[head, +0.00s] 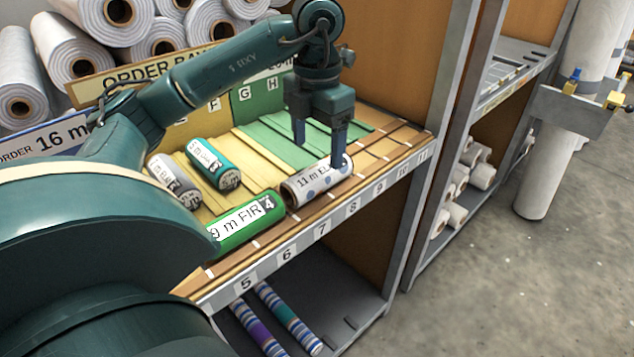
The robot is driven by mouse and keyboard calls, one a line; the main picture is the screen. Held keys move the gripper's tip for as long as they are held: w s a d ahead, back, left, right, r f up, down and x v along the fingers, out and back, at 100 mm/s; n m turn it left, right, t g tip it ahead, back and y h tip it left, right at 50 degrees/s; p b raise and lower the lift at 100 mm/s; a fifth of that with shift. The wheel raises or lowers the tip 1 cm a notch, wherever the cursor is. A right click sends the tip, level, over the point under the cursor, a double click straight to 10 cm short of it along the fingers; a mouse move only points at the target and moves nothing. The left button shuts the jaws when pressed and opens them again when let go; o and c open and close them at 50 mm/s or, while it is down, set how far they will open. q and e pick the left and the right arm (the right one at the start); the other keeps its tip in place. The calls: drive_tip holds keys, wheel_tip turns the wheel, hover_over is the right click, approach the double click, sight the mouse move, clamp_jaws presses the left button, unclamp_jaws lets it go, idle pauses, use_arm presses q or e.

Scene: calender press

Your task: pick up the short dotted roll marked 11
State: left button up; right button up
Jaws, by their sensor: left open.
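The short dotted roll (303,196), white with blue-grey dots and a label starting "11 m EL", lies on the slatted shelf (375,168) near its front edge, above the numbers 7 and 8. My left gripper (318,153) points down over the roll, its two fingers apart. The right-hand finger overlaps the roll's label in the picture; the left-hand finger ends above and behind the roll. I cannot tell whether either finger touches it. The end of the label is hidden by the finger. My right gripper is out of view.
A green roll (243,226) marked "9 m FIR" lies close on the left. A teal roll (213,165) and a grey roll (174,180) lie farther back. The shelf's right side is clear. Striped rolls (288,316) lie on the lower shelf.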

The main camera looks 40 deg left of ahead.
sight(318, 167)
use_arm(q)
drive_tip(key=shift+f, duration=3.15)
drive_tip(key=shift+c, duration=0.2)
drive_tip(key=c, duration=1.1)
